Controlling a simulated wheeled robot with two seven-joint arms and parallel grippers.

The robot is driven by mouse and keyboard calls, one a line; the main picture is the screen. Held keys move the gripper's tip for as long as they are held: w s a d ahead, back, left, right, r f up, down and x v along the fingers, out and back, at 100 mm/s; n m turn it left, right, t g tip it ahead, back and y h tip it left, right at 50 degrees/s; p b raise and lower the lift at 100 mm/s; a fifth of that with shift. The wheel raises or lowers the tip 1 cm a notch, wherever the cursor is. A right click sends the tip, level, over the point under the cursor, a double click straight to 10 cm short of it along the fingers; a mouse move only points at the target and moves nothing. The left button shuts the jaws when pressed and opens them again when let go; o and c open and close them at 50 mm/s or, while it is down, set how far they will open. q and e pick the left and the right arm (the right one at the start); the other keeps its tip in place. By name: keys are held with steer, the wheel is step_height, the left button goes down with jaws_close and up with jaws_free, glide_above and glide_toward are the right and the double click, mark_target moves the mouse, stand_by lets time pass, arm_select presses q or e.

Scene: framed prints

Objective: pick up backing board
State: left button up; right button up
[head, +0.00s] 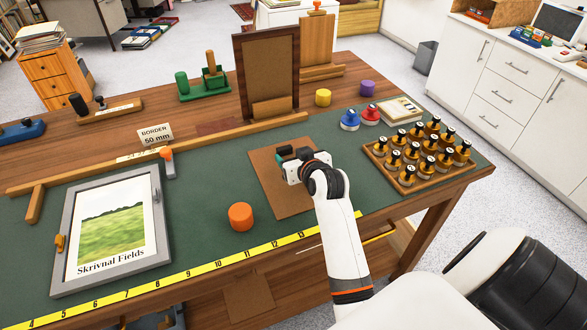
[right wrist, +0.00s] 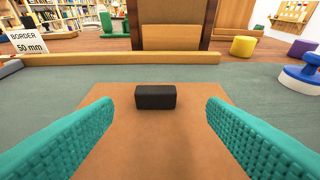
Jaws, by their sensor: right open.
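The backing board (head: 279,195) is a flat brown panel lying on the green mat near the middle of the table. In the right wrist view the board (right wrist: 160,140) fills the lower middle, with a small black block (right wrist: 155,97) standing on it. My right gripper (head: 290,157) is over the board's far part in the head view and hides some of it. Its teal fingers are wide apart, one on each side of the black block, with nothing between them touching. The black block is hard to make out in the head view. My left gripper is not in view.
A framed print (head: 112,228) lies at left, and an orange cylinder (head: 241,217) stands left of the board. A yellow ruler (head: 200,271) runs along the front. A rack of stamps (head: 408,183) stands at right. A wooden rail (head: 200,142) and upright frame (head: 267,72) are behind.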

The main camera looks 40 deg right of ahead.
mark_target(285, 148)
steer(key=x, duration=0.6)
steer(key=shift+w+a+r, duration=0.1)
steer(key=shift+w+r, duration=0.05)
steer(key=shift+w, duration=0.05)
steer(key=shift+c, duration=0.9)
steer(key=shift+r, duration=0.1)
steer(key=c, duration=1)
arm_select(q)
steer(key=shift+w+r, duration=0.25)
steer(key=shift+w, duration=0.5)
